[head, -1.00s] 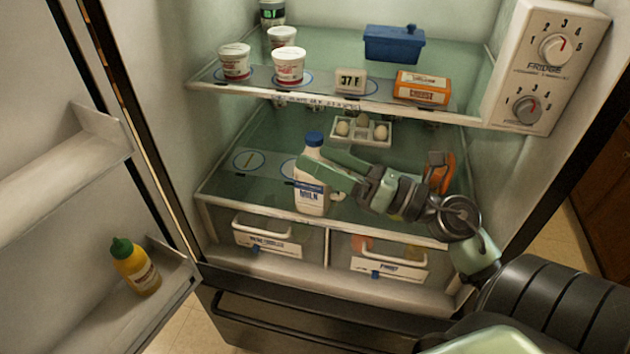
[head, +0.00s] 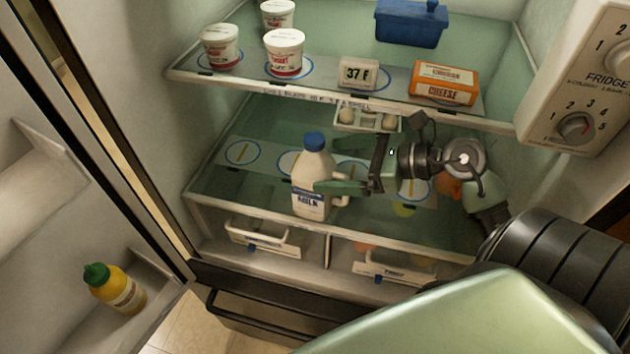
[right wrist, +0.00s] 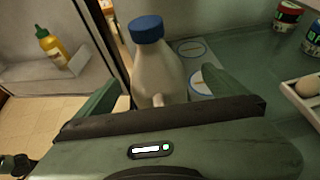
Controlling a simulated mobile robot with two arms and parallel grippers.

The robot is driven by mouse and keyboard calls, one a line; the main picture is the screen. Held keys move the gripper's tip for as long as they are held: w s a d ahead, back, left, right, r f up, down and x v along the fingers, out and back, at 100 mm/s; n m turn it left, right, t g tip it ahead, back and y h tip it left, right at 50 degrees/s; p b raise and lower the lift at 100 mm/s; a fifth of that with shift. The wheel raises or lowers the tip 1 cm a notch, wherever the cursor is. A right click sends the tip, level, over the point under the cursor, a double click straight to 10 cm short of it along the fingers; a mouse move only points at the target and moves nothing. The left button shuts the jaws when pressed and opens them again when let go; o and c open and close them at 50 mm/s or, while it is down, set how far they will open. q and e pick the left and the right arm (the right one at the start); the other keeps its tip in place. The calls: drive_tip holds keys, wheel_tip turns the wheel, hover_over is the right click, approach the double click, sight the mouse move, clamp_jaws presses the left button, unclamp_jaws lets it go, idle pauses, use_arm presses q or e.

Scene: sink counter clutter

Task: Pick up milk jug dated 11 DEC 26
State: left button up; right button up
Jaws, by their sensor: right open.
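A white milk jug (head: 312,172) with a blue cap stands upright on the lower glass shelf of the fridge. Its label reads MILK; I cannot read a date on it. My right gripper (head: 326,166) is open, its fingers pointing left at the jug. One finger passes in front of the jug and the other lies at its far right side. In the right wrist view the jug (right wrist: 158,75) stands between the two open fingers (right wrist: 160,88), its handle side toward the palm. I cannot tell whether either finger touches it. My left gripper is not in view.
The upper shelf (head: 330,93) holds yogurt cups (head: 285,55), a 37 F display (head: 359,73), a cheese box (head: 444,82) and a blue container (head: 411,24). An egg tray (head: 368,120) sits behind my gripper. A yellow bottle (head: 115,288) stands in the door at left.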

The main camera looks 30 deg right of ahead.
sight(315, 167)
drive_tip(key=shift+w+a+f+p, duration=0.15)
drive_tip(key=shift+w+a+p, duration=0.1)
drive_tip(key=shift+a+p, duration=0.1)
drive_tip(key=p+x, duration=0.1)
drive_tip(key=x, duration=0.2)
drive_tip(key=shift+a+f+p, duration=0.15)
drive_tip(key=shift+f+p, duration=0.25)
drive_tip(key=shift+w+a+f, duration=0.25)
drive_tip(key=shift+w+f, duration=0.05)
drive_tip(key=shift+w, duration=0.05)
drive_tip(key=shift+s, duration=0.1)
drive_tip(key=c, duration=2.1)
drive_tip(key=shift+d+r, duration=0.1)
drive_tip(key=shift+r, duration=0.05)
drive_tip(key=shift+c, duration=0.3)
drive_tip(key=shift+r, duration=0.1)
